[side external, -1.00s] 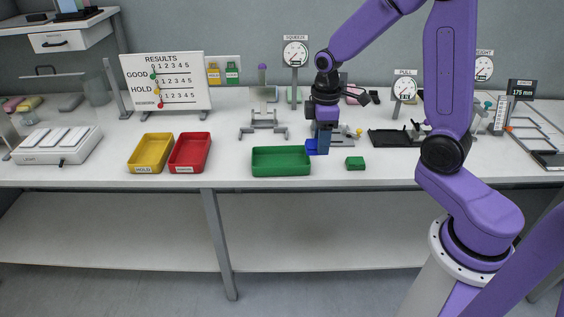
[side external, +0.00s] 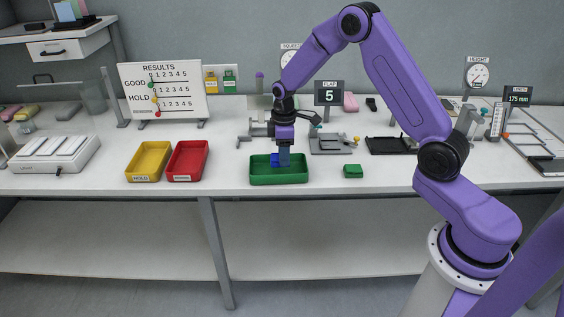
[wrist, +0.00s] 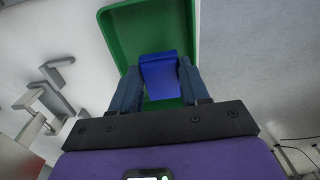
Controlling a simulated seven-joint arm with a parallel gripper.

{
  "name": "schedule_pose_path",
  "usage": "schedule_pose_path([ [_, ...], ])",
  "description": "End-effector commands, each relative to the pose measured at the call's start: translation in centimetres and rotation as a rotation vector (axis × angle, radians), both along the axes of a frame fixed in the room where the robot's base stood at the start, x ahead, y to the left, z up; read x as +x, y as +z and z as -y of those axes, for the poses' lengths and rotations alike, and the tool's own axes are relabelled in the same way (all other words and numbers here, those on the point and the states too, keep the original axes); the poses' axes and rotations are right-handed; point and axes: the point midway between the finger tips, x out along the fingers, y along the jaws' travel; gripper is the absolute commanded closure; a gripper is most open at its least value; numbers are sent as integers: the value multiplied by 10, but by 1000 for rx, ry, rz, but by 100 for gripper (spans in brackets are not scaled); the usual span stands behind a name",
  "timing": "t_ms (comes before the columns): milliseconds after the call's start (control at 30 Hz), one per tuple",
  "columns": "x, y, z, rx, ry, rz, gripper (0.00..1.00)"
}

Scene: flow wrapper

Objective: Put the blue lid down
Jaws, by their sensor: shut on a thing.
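The blue lid (wrist: 160,76) is between the two fingers of my gripper (wrist: 158,88) in the wrist view. My gripper is shut on it. In the side view the blue lid (side external: 275,160) shows at the tips of my gripper (side external: 283,161), over the green tray (side external: 280,179). The green tray also shows below the lid in the wrist view (wrist: 122,40). I cannot tell whether the lid touches the tray floor.
A small green block (side external: 353,171) lies right of the green tray. Red (side external: 187,177) and yellow (side external: 143,177) trays stand to its left. A grey fixture (side external: 332,144) and a sign reading 5 (side external: 329,94) stand behind. The table's front edge is close to the tray.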

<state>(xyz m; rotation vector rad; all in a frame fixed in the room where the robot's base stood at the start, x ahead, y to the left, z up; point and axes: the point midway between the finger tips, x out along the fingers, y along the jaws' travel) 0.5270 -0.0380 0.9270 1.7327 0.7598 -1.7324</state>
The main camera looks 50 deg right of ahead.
Motion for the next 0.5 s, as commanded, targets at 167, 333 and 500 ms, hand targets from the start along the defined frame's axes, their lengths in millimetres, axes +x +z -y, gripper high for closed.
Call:
schedule_pose_path([
  [167, 7, -9, 1, 0, -1, 0, 83],
  [333, 7, -32, 1, 0, -1, -3, 83],
  [500, 8, -40, 1, 0, -1, 0, 83],
])
